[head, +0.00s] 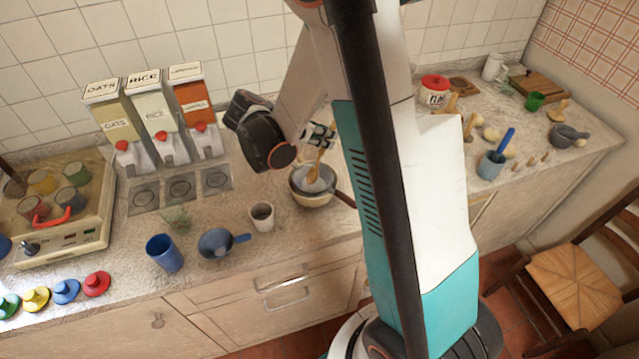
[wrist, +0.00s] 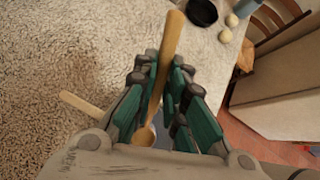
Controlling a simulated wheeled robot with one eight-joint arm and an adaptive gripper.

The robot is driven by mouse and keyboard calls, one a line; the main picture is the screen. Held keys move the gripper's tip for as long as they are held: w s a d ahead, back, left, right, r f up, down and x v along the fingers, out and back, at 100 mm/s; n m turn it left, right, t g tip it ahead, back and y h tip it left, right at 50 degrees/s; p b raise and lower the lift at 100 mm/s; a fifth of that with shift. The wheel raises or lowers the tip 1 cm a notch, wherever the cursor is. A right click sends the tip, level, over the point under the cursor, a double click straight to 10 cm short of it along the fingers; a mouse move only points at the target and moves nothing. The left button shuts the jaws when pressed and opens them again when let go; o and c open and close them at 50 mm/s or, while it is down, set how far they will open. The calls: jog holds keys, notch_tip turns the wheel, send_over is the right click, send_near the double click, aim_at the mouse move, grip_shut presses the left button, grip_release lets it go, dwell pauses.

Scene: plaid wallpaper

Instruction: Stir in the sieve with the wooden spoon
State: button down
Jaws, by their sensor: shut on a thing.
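My gripper (head: 318,135) is above the back middle of the counter and is shut on the wooden spoon (head: 317,168). In the wrist view the spoon (wrist: 172,45) runs between the fingers (wrist: 165,105), its handle tilted up and its round end low between them. The sieve (head: 313,180) sits on a pale bowl (head: 312,200), and the spoon's lower end reaches down into it. A brown handle (head: 345,198) sticks out to the right of the bowl. The fingers hide most of the sieve in the wrist view, and I cannot tell whether the spoon touches its mesh.
A white cup (head: 262,217) and a blue pan (head: 217,244) stand left of the bowl. Dispensers (head: 148,115) stand at the back left. A grey-blue cup (head: 491,165) and a mortar (head: 566,137) are on the right. A pale wooden handle (wrist: 80,105) lies left of my fingers.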

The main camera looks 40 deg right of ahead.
jog(key=shift+w+a, duration=0.1)
jog(key=shift+w, duration=0.05)
jog(key=shift+r+p, duration=2.2)
jog(key=shift+r, duration=1.3)
jog(key=shift+f, duration=0.1)
